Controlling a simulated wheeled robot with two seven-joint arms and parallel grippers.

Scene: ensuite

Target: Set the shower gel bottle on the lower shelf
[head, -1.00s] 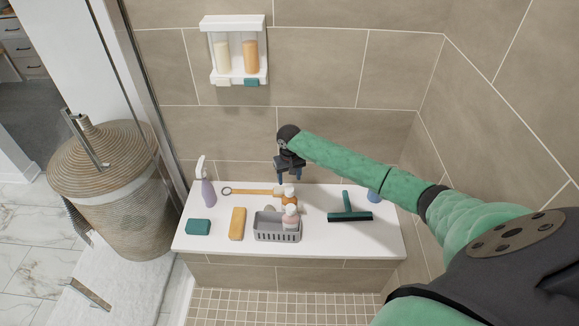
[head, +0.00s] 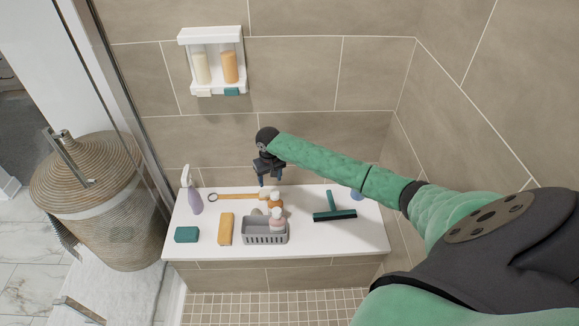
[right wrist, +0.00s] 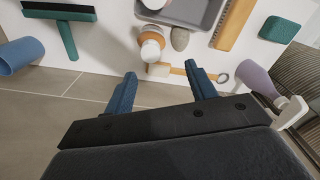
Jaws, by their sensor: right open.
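An orange bottle with a white top (head: 276,204), which may be the shower gel bottle, stands on the white bench (head: 350,240) behind a grey basket. It also shows in the right wrist view (right wrist: 151,46). My right gripper (head: 268,182) is open and empty, just behind and above this bottle. In the right wrist view its fingers (right wrist: 161,76) point toward the bottle, apart from it. A white wall rack (head: 213,88) holds a cream bottle (head: 202,68) and an orange bottle (head: 229,67). I cannot tell which surface is the lower shelf. My left gripper is out of view.
The grey basket (head: 264,238) holds a pink bottle (head: 277,222). Bare bench lies at front right.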

